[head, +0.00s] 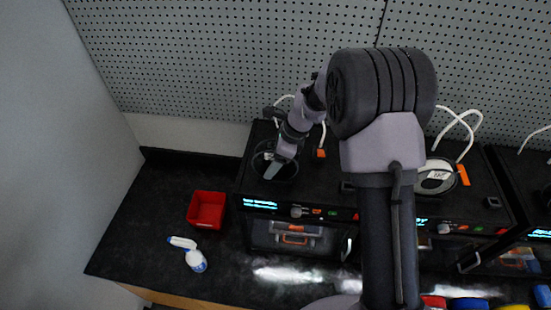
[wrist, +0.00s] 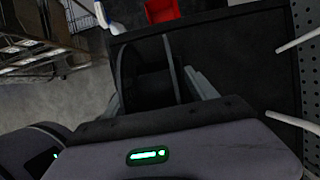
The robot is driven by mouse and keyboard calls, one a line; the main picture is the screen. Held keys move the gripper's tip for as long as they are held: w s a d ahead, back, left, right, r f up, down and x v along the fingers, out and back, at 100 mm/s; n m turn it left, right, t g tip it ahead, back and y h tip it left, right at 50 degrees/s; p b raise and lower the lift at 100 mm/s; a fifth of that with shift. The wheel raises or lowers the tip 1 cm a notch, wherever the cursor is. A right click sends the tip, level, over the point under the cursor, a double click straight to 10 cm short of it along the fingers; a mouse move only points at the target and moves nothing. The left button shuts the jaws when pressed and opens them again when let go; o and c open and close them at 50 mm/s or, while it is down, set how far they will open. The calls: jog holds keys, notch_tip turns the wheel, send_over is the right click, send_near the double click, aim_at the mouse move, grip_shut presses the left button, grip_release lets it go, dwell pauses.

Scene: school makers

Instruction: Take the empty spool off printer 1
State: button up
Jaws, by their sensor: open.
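The left printer (head: 345,222) is a black box on the counter, with a lit display on its front. A dark spool (head: 262,160) sits on its top; I see no filament on it. In the wrist view the spool (wrist: 128,72) shows side-on, with its dark flanges and hub between them. My gripper (head: 275,172) is over the spool at the left end of the printer's top. It is open, with its pale fingers (wrist: 192,82) beside the spool's right flange. I cannot tell whether they touch it. My gripper body hides the spool's lower part in the wrist view.
A red bin (head: 207,210) and a white-and-blue spray bottle (head: 193,256) stand on the dark counter left of the printer. Another printer with a white spool (head: 436,177) stands to the right. White tubes (head: 462,125) arch behind. A pegboard wall (head: 230,60) closes the back.

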jog(key=shift+s+r, duration=0.1)
jog(key=shift+s, duration=0.05)
jog(key=shift+c, duration=0.7)
grip_shut()
